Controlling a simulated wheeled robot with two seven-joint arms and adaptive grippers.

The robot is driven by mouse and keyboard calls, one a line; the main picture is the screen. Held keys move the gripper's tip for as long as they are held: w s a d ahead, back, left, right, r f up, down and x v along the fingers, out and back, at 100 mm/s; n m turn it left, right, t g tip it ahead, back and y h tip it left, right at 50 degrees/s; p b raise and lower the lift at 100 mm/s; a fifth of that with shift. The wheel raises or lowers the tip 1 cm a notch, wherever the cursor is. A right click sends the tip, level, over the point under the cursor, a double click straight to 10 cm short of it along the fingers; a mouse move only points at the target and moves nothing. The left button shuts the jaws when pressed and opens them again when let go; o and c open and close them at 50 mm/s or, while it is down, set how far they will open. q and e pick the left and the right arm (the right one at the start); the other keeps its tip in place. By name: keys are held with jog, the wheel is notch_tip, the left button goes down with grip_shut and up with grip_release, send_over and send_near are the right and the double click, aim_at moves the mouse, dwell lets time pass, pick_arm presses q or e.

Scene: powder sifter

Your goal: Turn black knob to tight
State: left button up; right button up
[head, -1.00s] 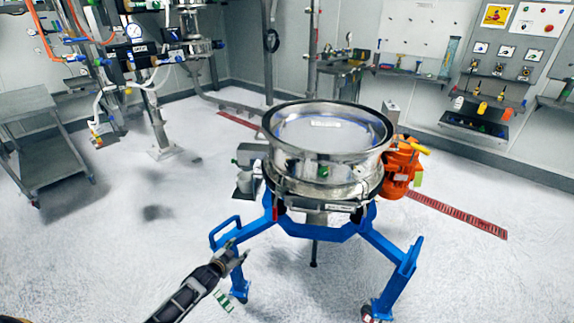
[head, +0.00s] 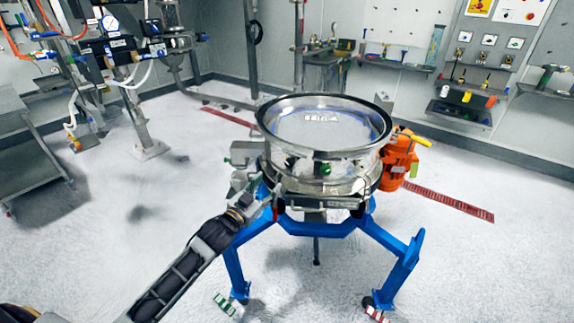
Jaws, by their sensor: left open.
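The powder sifter (head: 325,178) is a round steel drum with a mesh top on a blue frame (head: 235,265), in the middle of the head view. A small green-centred fitting (head: 325,169) shows on the front of its wall. A small dark spot (head: 291,163) shows left of it; I cannot tell whether it is the black knob. My left gripper (head: 258,194) is open and empty at the sifter's front left side, by the grey clamp parts under the drum. I cannot tell whether it touches them. My right gripper is out of view.
An orange motor (head: 398,162) with a yellow handle sits on the sifter's right side. A grey cart (head: 32,150) and a hose stand (head: 135,95) are at the left. A red floor grate (head: 450,203) runs behind. The white floor in front is clear.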

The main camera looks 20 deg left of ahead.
pick_arm(q)
jog(key=n, duration=0.1)
send_near(288, 164)
jog(key=shift+x, duration=1.9)
jog(key=shift+p+x, duration=0.3)
jog(key=shift+x, duration=0.9)
jog(key=shift+w+d+r, duration=0.15)
jog(key=shift+w, duration=0.2)
jog(key=shift+x, duration=0.8)
jog(key=shift+w+d, duration=0.1)
jog(key=shift+w, duration=0.1)
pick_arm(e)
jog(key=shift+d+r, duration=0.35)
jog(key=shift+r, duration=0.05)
